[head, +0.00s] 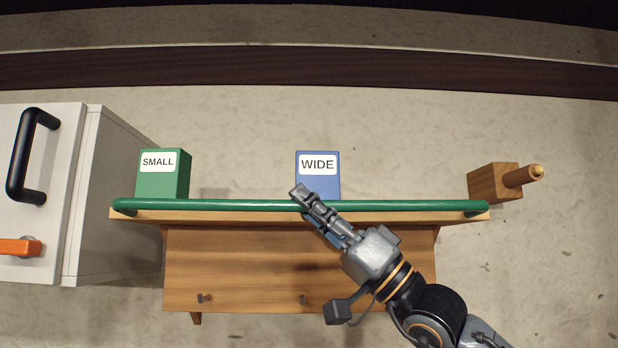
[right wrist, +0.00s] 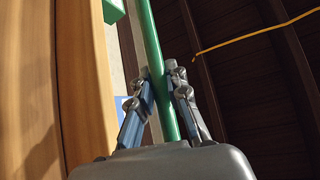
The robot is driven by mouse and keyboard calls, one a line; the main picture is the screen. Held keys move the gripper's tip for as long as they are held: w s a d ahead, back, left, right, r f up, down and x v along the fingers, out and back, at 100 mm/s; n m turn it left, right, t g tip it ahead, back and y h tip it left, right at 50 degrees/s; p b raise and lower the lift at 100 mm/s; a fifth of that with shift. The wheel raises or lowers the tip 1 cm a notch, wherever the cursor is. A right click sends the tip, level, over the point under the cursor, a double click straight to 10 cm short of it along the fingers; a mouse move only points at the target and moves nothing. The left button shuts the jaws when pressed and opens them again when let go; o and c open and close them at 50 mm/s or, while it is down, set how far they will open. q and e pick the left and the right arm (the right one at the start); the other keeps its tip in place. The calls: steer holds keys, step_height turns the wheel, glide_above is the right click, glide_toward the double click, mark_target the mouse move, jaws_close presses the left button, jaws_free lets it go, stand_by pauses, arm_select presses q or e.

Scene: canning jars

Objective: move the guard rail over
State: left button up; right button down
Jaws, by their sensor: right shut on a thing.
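The guard rail (head: 230,206) is a long green bar along the edge of a wooden board, with bent ends at left and right. My right gripper (head: 302,197) is shut on the rail a little left of the board's right half, near its middle. In the right wrist view the green rail (right wrist: 155,50) runs between the two fingers of the right gripper (right wrist: 160,80). The fingers hide a short stretch of the rail in the head view. My left gripper is not in view.
A green block marked SMALL (head: 160,182) and a blue block marked WIDE (head: 318,186) stand behind the rail. A wooden block with a peg (head: 493,182) is at the right end. A white cabinet (head: 90,200) with a black handle (head: 30,150) stands close at left.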

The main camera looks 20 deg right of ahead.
steer(key=shift+f+n+g+y+p, duration=0.2)
steer(key=shift+n+g+y+p, duration=0.4)
steer(key=shift+n, duration=0.3)
steer(key=shift+f+n+g+y+p, duration=0.2)
steer(key=shift+n+g+y+p, duration=0.15)
steer(key=shift+n+g, duration=0.45)
steer(key=shift+f, duration=0.1)
steer(key=c, duration=1.3)
jaws_free()
steer(key=v, duration=1.2)
steer(key=shift+w, duration=0.1)
